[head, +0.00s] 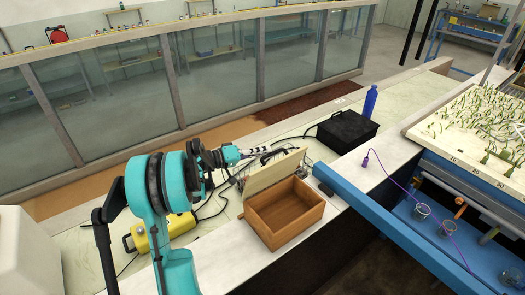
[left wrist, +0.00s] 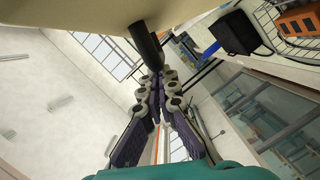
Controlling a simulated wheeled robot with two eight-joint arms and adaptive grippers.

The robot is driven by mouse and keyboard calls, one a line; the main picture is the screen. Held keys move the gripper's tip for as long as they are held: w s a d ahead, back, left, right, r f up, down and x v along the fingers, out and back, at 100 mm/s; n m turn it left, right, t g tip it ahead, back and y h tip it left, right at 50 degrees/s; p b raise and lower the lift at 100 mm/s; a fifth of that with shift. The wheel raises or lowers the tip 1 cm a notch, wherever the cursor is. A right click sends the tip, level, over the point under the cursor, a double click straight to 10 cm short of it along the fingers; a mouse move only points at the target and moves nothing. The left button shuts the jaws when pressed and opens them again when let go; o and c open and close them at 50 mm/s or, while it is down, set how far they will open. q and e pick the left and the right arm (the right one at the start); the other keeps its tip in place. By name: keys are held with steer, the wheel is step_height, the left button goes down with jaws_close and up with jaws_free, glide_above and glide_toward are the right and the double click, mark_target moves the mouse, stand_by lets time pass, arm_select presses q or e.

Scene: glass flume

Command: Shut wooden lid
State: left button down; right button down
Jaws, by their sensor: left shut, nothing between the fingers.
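The wooden box (head: 285,228) stands on the bench in the head view, its inside empty. Its wooden lid (head: 272,172) is open, standing up and leaning back from the box's far edge. My left gripper (head: 266,152) is shut and empty, behind the lid's upper edge at its left. In the left wrist view the shut fingers (left wrist: 160,85) point toward a pale panel (left wrist: 85,18), which looks like the lid. A dark rounded part (left wrist: 146,46) shows at the fingertips. I cannot tell whether the fingers touch the lid. My right gripper is not in view.
A black case (head: 346,132) and a blue bottle (head: 370,100) stand behind the box to the right. A wire rack (head: 310,160) is close behind the lid. A yellow case (head: 150,236) lies to the left. A blue rail (head: 385,222) runs along the right.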

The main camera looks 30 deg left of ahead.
arm_select(q)
steer(key=shift+s+d+m, duration=0.3)
steer(key=shift+d+m, duration=0.1)
steer(key=shift+d, duration=0.25)
steer(key=s+d+f+m+y+b, duration=0.1)
steer(key=s+d+f+m+b, duration=0.2)
steer(key=d+f+m+b, duration=0.2)
steer(key=s+d+f+m+y+b, duration=0.2)
steer(key=d+f+b, duration=0.5)
steer(key=d, duration=0.4)
steer(key=shift+s+m+t+y, duration=0.3)
steer(key=shift+s+m, duration=0.5)
steer(key=shift+m, duration=0.6)
